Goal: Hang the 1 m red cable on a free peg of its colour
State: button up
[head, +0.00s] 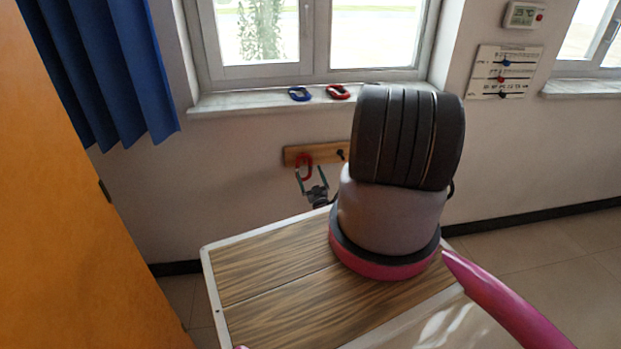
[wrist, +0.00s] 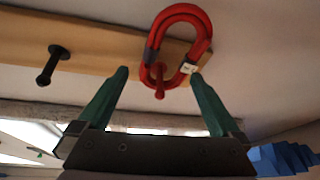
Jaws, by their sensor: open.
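A looped red cable (head: 304,167) is at the left end of the wooden peg board (head: 325,153) under the window. In the wrist view the red cable (wrist: 203,32) has dark bands and a small white tag, too small to read. Its loop is around a red peg (wrist: 159,84), which shows at the loop's lower end in that view. My gripper (head: 310,171) is at the board, open; in the wrist view my gripper (wrist: 160,75) has a green finger on either side of the loop's lower end, apart from it.
A black peg (wrist: 48,72) on the board is bare. A blue coil (head: 300,94) and another red coil (head: 338,92) lie on the windowsill (head: 250,104). An orange panel (head: 75,220) stands at the left, with a blue curtain (head: 105,70) behind. Parts of my arm hide the board's right end.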

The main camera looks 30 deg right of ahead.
jog(key=v, duration=0.7)
jog(key=shift+s, duration=0.2)
jog(key=shift+f, duration=0.1)
